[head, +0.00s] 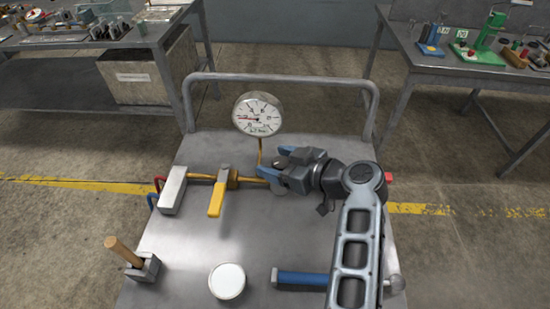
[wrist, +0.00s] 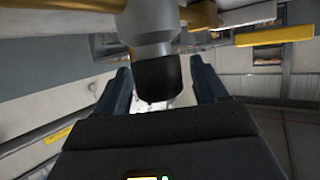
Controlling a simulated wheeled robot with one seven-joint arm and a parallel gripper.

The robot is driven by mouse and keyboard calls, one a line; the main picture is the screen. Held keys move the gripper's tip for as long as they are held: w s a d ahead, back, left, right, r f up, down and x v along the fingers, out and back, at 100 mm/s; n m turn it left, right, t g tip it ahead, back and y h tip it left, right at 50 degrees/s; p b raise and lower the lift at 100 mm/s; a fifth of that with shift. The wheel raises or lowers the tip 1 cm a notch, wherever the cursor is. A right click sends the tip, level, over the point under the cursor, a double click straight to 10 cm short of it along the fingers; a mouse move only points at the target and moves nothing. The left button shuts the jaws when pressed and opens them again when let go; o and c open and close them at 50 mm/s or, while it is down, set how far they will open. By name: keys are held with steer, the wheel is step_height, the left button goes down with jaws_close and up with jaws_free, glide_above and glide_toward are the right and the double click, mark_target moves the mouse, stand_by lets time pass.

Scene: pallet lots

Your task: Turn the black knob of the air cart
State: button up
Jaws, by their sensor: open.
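The air cart (head: 180,245) is a grey metal cart in the middle of the head view. Its black knob (wrist: 158,78) shows in the wrist view on the end of a grey round valve body (wrist: 150,22). My gripper (head: 275,161) is open, with blue fingers, at the brass pipe below the gauge. In the wrist view its two fingers stand on either side of the knob, with gaps visible. I cannot tell how deep the knob sits between them. In the head view my gripper hides the knob.
A round dial gauge (head: 257,114) stands behind my gripper. A yellow lever (head: 217,198) and a grey block (head: 173,190) lie left along the pipe. A white round lid (head: 227,281), a blue handle (head: 303,278) and a wooden-handled tool (head: 123,251) are nearer.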

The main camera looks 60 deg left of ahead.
steer(key=shift+s+a+f, duration=0.1)
steer(key=shift+a+f, duration=0.1)
steer(key=shift+a, duration=0.1)
steer(key=shift+c, duration=0.4)
steer(key=c, duration=0.9)
